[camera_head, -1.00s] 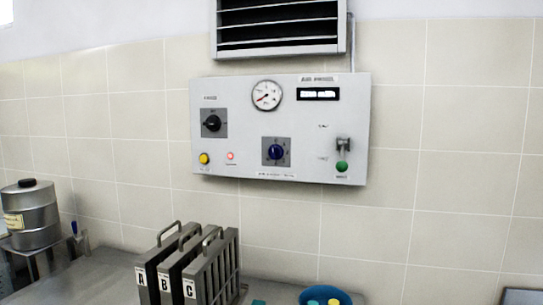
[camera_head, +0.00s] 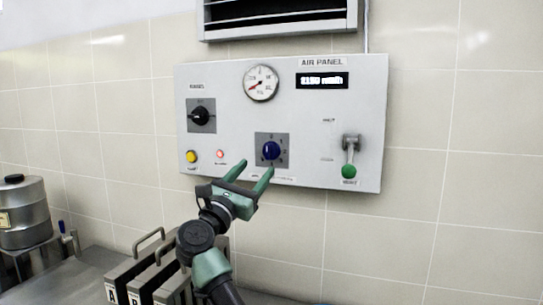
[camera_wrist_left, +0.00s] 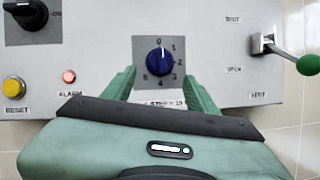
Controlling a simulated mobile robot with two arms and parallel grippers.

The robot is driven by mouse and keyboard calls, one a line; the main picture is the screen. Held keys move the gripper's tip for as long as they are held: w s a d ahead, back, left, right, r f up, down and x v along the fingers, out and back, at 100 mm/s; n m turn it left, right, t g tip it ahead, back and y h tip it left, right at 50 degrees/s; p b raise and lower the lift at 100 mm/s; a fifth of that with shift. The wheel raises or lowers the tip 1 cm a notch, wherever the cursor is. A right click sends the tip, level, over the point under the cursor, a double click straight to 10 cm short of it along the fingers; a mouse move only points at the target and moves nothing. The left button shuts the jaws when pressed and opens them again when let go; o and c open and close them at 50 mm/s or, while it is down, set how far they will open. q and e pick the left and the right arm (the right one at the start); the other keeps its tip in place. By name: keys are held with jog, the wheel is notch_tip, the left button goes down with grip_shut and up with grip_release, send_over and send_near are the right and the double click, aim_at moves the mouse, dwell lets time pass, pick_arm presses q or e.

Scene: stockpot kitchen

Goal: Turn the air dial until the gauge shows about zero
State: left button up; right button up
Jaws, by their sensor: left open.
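The air panel (camera_head: 350,100) is a light grey box on the tiled wall. Its blue air dial (camera_head: 271,150) sits on a dark square plate and also shows in the left wrist view (camera_wrist_left: 159,61), with its white mark up near 0. The round gauge (camera_head: 261,83) has a red needle pointing to the lower left; its figures are too small to read surely. My left gripper (camera_head: 251,172) is open, just below and in front of the dial. In the left wrist view its fingers stand either side below the dial, apart from it. My right gripper is not in view.
The panel also has a black knob (camera_head: 201,115), a yellow button (camera_head: 191,156), a lit red lamp (camera_head: 220,154), a lit display (camera_head: 322,80) and a green-tipped lever (camera_head: 349,170).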

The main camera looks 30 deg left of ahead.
aim_at(266, 154)
pick_arm(q)
jog(key=w+r+p, duration=0.1)
jog(key=w+r, duration=0.1)
jog(key=w, duration=0.1)
jog(key=shift+r, duration=0.2)
jog(key=w, duration=0.1)
jog(key=w+p, duration=0.1)
jog(key=shift+w+a+r, duration=0.15)
jog(key=shift+w+r, duration=0.05)
jog(key=shift+w, duration=0.15)
grip_shut()
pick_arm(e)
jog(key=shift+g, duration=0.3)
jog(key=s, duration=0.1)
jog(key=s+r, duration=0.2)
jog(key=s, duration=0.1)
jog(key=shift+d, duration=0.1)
